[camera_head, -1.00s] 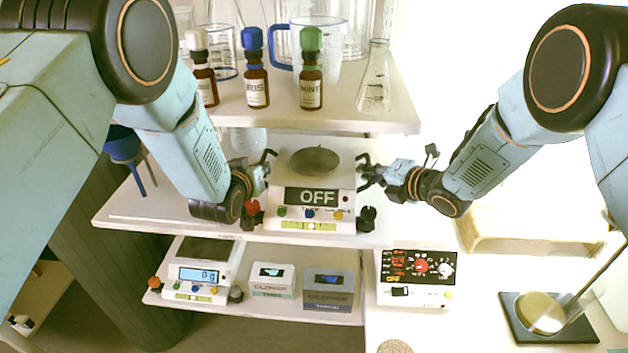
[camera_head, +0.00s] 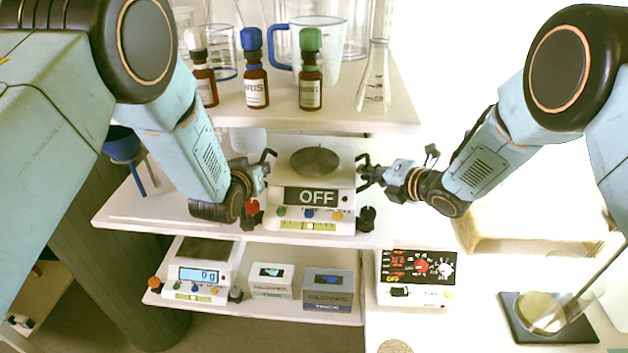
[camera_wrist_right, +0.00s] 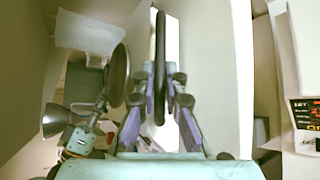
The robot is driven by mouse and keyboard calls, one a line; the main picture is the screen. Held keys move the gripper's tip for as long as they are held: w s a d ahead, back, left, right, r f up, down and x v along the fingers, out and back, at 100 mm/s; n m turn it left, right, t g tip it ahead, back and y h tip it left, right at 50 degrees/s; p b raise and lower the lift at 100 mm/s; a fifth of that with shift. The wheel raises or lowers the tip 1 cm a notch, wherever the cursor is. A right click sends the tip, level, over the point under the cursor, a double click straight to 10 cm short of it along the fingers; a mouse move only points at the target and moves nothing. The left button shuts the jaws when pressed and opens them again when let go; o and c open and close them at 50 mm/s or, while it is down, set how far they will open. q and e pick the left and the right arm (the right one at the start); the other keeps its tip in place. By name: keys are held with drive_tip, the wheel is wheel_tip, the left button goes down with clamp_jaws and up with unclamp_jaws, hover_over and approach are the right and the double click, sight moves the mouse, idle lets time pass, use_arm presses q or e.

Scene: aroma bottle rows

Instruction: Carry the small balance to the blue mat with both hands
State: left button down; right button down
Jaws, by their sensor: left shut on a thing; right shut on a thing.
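The small balance (camera_head: 313,196) is white with a round dark pan, and its display reads OFF. It sits level on or just above the middle shelf; I cannot tell which. My left gripper (camera_head: 268,163) is shut at its left side, on what looks like a dark handle. My right gripper (camera_head: 365,172) is shut at its right side. In the right wrist view the purple fingers of my right gripper (camera_wrist_right: 166,95) close around a long black bar (camera_wrist_right: 160,60).
Bottles with blue (camera_head: 256,75) and green (camera_head: 311,75) caps and a flask (camera_head: 375,85) stand on the shelf above. A second balance (camera_head: 203,272) and two small boxes sit on the shelf below.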

use_arm(q)
drive_tip(key=shift+w+d+r, duration=0.1)
drive_tip(key=shift+r, duration=0.2)
use_arm(e)
drive_tip(key=shift+r, duration=0.15)
